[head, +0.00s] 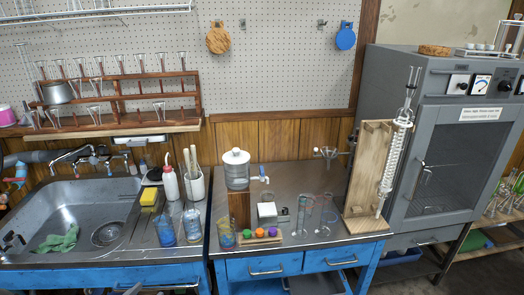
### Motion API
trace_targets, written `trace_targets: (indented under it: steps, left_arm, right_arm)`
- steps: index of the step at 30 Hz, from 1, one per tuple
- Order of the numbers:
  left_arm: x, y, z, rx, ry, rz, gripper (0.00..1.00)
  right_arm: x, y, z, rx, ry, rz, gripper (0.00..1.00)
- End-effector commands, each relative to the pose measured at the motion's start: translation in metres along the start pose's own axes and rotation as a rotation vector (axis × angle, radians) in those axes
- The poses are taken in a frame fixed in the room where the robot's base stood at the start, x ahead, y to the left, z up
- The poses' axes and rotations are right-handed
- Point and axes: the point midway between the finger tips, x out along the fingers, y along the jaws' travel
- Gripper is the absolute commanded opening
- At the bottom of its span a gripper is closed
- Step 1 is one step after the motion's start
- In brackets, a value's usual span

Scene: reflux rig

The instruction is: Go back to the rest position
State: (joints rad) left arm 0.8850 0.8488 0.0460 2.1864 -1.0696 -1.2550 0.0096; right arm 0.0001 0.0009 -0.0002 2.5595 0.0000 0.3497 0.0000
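Neither of my grippers shows in the head view. The reflux rig stands at the right end of the metal bench (290,205). It has an upright wooden stand (368,172) with a coiled glass condenser (393,158) at its right side, slightly tilted. Narrow glassware (410,88) rises from the condenser's top. A clamp with a glass funnel-like piece (327,153) is left of the stand.
A white-lidded jar (236,170) sits on a wooden block beside coloured stoppers (260,233) and glass cylinders (327,215). The sink (75,205) is left, with bottles and beakers (192,222) on its drainer. A grey oven (450,150) stands right.

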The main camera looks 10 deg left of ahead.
Motion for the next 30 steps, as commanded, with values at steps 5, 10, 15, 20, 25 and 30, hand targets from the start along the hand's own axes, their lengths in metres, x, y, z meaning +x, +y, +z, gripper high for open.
trace_targets:
  steps: [5, 10, 15, 20, 25, 30]
  left_arm:
    - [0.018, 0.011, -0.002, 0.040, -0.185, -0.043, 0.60]
    - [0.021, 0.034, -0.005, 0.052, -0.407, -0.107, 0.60]
    - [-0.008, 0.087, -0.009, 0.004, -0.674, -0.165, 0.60]
    - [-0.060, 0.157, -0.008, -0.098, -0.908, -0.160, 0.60]
    - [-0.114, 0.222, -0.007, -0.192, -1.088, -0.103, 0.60]
    - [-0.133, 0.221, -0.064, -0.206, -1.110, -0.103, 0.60]
  right_arm:
    - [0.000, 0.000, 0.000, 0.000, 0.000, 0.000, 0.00]
    - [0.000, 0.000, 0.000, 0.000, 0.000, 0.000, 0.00]
    - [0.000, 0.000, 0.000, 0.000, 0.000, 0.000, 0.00]
    - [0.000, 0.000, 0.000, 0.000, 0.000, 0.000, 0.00]
    - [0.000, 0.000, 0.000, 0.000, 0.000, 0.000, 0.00]
    - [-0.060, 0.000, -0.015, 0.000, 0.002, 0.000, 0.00]
